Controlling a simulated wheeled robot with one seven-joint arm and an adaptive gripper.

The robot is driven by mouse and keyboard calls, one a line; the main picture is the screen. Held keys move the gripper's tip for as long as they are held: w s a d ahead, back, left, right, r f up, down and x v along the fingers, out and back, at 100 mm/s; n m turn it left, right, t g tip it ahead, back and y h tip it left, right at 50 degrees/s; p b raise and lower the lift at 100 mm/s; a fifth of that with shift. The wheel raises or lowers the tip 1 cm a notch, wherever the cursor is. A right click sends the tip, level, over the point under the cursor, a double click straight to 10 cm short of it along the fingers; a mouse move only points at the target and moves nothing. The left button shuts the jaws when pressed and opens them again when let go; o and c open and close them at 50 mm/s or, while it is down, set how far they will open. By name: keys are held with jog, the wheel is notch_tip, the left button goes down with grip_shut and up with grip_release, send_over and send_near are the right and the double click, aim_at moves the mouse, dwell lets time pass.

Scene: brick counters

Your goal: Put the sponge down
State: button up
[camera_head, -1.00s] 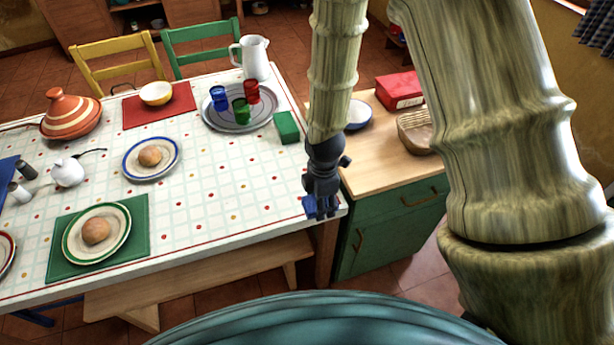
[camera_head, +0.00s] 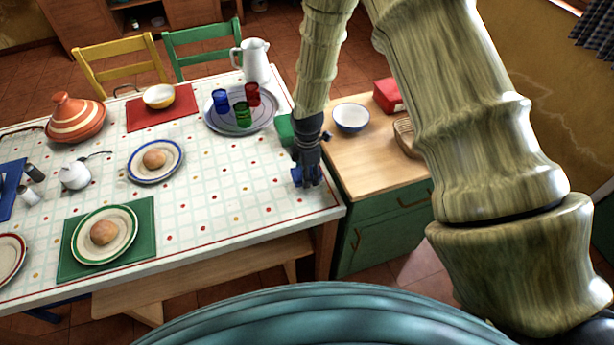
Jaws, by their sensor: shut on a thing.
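My gripper (camera_head: 307,178) points down over the right end of the laid table, near its right edge. It is shut on a small blue thing, which I take to be the sponge (camera_head: 297,173). Dark fingers hide most of it, and only blue parts show beside them. I cannot tell whether it touches the tablecloth or hangs just above it. The white checked table (camera_head: 215,205) is bare just left of and in front of the gripper.
A green block (camera_head: 284,130) stands behind my gripper, partly hidden by it. A round tray (camera_head: 214,122) with coloured glasses and a white pitcher (camera_head: 256,62) are farther back. A plate with a bun (camera_head: 131,172) lies left. A wooden-topped counter (camera_head: 372,168) with a bowl (camera_head: 350,117) stands right.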

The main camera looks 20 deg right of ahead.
jog(key=shift+f+p, duration=0.5)
jog(key=shift+f, duration=0.85)
jog(key=shift+f, duration=0.15)
jog(key=o, duration=1.1)
jog(key=shift+c, duration=0.2)
jog(key=shift+r+b, duration=1.8)
jog(key=shift+r, duration=4.35)
